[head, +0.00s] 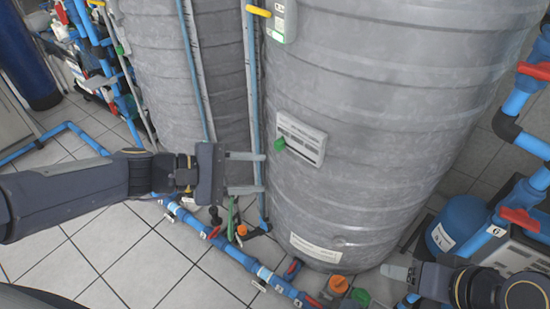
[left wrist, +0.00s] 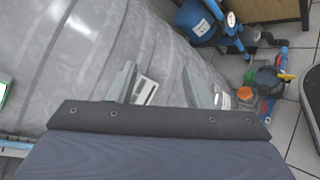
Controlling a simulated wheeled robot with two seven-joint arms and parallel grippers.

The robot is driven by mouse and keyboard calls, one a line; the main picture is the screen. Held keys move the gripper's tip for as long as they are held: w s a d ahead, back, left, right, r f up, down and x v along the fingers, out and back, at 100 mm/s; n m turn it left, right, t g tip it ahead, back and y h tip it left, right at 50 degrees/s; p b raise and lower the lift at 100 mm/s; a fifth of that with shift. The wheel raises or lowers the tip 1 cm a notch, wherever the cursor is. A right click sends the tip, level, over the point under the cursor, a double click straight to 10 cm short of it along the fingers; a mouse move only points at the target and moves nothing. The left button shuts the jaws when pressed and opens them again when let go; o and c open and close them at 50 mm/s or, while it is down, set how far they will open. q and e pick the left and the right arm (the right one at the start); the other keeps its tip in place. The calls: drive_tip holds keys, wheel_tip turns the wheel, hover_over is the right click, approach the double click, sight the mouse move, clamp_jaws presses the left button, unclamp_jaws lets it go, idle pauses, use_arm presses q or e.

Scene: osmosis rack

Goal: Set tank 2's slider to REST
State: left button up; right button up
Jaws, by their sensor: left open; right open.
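A white slider panel (head: 305,138) is mounted on the side of the large grey front tank (head: 390,110). A green knob (head: 280,144) sits at the panel's left end. I cannot read the panel's lettering or make out a tank number. My left gripper (head: 262,173) is open and empty, its fingertips just left of and slightly below the knob. In the left wrist view, the panel (left wrist: 146,90) shows between the two fingers of this gripper (left wrist: 158,69), and the knob cannot be made out. My right gripper (head: 388,271) is at the lower right, away from the panel.
Another grey tank (head: 190,70) stands behind at the left, with thin vertical pipes between the tanks. Blue pipes with red valve handles (head: 215,232) run along the floor below my left gripper. An orange cap (head: 338,285) and more blue pipework (head: 520,200) are near my right arm.

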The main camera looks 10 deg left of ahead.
use_arm(q)
drive_tip(key=w+f+n+t+b, duration=0.45)
drive_tip(key=w+f+n, duration=0.45)
drive_tip(key=w, duration=0.4)
drive_tip(key=n+t+y+b, duration=0.25)
drive_tip(key=n+t, duration=0.25)
drive_tip(key=n, duration=0.3)
approach(276, 146)
drive_tip(key=x, duration=0.2)
drive_tip(key=shift+g, duration=0.25)
drive_tip(key=x, duration=0.7)
drive_tip(key=shift+w+d+r, duration=0.15)
drive_tip(key=shift+w+r, duration=0.05)
drive_tip(key=shift+w, duration=0.1)
clamp_jaws()
